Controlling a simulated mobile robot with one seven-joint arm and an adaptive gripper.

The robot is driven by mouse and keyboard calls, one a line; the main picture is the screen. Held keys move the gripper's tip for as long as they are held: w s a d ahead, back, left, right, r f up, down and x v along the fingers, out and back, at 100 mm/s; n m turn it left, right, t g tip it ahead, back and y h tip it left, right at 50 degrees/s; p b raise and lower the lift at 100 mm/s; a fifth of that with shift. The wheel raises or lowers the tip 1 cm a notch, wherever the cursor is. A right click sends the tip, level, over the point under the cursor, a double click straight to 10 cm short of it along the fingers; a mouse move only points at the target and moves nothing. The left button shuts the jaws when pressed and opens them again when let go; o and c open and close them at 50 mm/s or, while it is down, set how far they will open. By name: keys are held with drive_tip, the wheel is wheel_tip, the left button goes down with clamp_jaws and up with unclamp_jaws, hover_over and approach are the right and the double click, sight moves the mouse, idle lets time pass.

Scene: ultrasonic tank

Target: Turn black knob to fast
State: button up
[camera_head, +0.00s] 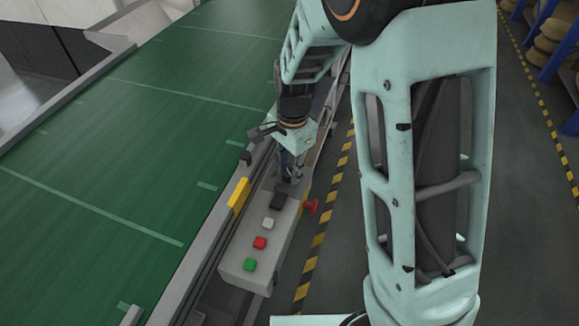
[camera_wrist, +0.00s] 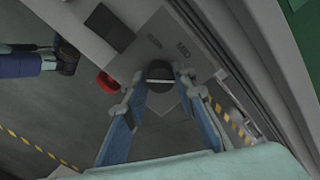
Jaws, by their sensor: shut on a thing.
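The black knob (camera_wrist: 158,72) sits on the grey control box in the wrist view. It is round, with a pale line across it. My gripper (camera_wrist: 159,78) has one fingertip on either side of the knob and is shut on it. Small dark lettering is printed on the panel beside the knob; one label seems to read "MID", and the others are too small to read surely. In the head view my gripper (camera_head: 291,178) is at the far end of the control box (camera_head: 238,255), and it hides the knob there.
The box carries a black square part (camera_head: 278,200) and white (camera_head: 268,223), red (camera_head: 260,243) and green (camera_head: 250,264) buttons. A red handle-like part (camera_head: 311,206) sticks out at its right side. A green conveyor (camera_head: 110,150) runs along the left. Striped floor tape lies right.

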drive_tip(key=shift+m+p, duration=0.4)
drive_tip(key=shift+m, duration=0.7)
drive_tip(key=o, duration=1.2)
drive_tip(key=shift+c, duration=0.2)
wheel_tip(320, 180, up, 12)
drive_tip(key=shift+s+d, duration=0.15)
drive_tip(key=shift+s, duration=0.15)
